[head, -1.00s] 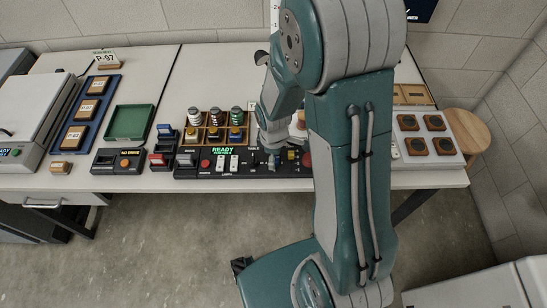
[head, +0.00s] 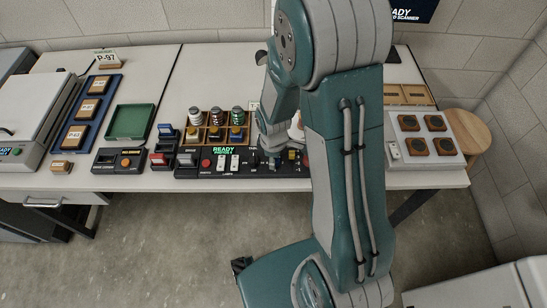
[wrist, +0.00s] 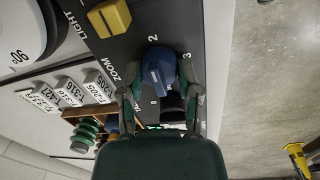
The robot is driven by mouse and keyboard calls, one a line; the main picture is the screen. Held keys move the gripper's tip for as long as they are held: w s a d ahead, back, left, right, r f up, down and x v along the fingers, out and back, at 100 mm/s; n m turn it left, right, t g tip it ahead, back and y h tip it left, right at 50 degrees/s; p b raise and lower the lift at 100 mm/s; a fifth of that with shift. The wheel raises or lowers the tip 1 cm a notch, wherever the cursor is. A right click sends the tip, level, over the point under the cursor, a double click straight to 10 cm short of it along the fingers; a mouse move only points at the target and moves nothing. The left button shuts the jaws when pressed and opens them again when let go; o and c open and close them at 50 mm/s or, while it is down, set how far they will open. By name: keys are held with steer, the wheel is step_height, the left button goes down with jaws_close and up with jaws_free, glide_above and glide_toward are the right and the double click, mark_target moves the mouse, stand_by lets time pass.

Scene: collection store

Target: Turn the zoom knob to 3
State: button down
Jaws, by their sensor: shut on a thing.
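In the wrist view the blue zoom knob (wrist: 158,70) sits on the black panel beside the word ZOOM. The figures 0, 2 and 3 show around it; a 1 is not visible. My gripper (wrist: 159,80) is shut on the knob, one finger on each side. Which figure the knob points to I cannot tell for sure. In the head view my gripper (head: 270,160) is down at the control panel (head: 217,171), and my arm hides the panel's right part.
A yellow knob (wrist: 109,17) marked LIGHT is close to the zoom knob. Spools (head: 215,117) in a wooden rack stand behind the panel. A green tray (head: 130,121) lies to the left. A grey board with dark square pieces (head: 433,123) lies to the right.

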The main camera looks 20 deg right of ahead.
steer(key=shift+d+f+m, duration=0.1)
steer(key=shift+m, duration=0.2)
steer(key=m, duration=0.3)
steer(key=shift+s+m, duration=0.1)
steer(key=shift+m, duration=0.3)
steer(key=m, duration=0.4)
steer(key=shift+m+g, duration=0.3)
steer(key=m, duration=0.4)
steer(key=shift+d, duration=0.1)
steer(key=shift+m+g, duration=0.3)
steer(key=shift+m, duration=1.8)
steer(key=shift+s, duration=0.1)
steer(key=shift+c, duration=1.5)
jaws_free()
